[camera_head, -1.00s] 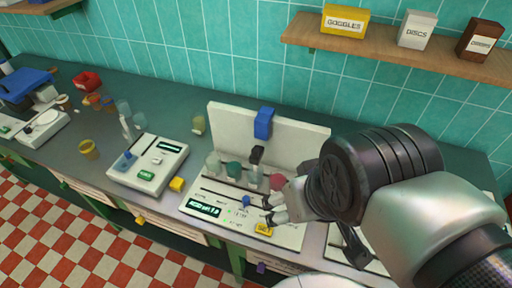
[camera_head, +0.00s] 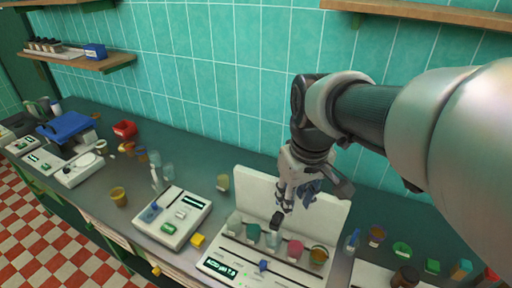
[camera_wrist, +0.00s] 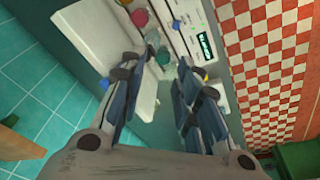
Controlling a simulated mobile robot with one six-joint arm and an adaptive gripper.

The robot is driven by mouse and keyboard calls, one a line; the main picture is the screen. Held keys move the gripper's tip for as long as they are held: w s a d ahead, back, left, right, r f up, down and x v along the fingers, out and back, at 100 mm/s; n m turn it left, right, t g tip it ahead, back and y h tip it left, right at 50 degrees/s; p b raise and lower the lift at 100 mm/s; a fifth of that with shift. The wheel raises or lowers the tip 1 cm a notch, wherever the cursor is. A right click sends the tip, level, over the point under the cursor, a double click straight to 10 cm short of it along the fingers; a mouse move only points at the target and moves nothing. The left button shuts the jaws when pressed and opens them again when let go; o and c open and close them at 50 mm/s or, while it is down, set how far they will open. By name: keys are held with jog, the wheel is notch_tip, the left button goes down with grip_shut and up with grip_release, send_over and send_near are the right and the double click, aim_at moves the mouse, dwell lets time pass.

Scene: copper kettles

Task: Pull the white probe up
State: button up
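A slim white upright piece (camera_head: 156,178), which looks like the white probe, stands beside clear beakers behind the small white meter (camera_head: 172,216), left of centre in the head view. Its lower end is hard to make out. My gripper (camera_head: 285,203) is well to its right, above the larger white station with the "ACID pH" display (camera_head: 220,268) and in front of that station's back panel. In the wrist view my gripper (camera_wrist: 160,72) has its two blue-lined fingers apart, with nothing visible between them. I cannot make out the white probe in the wrist view.
Several coloured jars stand on the larger station, including a pink one (camera_head: 295,249). A yellow block (camera_head: 198,240) lies between the two devices. A yellow-brown cup (camera_head: 118,196) is left of the meter. Shelves (camera_head: 85,64) hang on the tiled wall.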

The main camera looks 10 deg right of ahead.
jog(key=w+n+g+p, duration=0.1)
jog(key=w+p, duration=0.1)
jog(key=w, duration=0.5)
jog(key=n+g+p, duration=0.1)
jog(key=n+p, duration=0.1)
send_over(276, 216)
notch_tip(276, 216, down, 4)
jog(key=f, duration=0.1)
notch_tip(276, 216, down, 17)
jog(key=b, duration=0.2)
jog(key=shift+s+b, duration=0.1)
jog(key=shift+b, duration=0.25)
grip_shut()
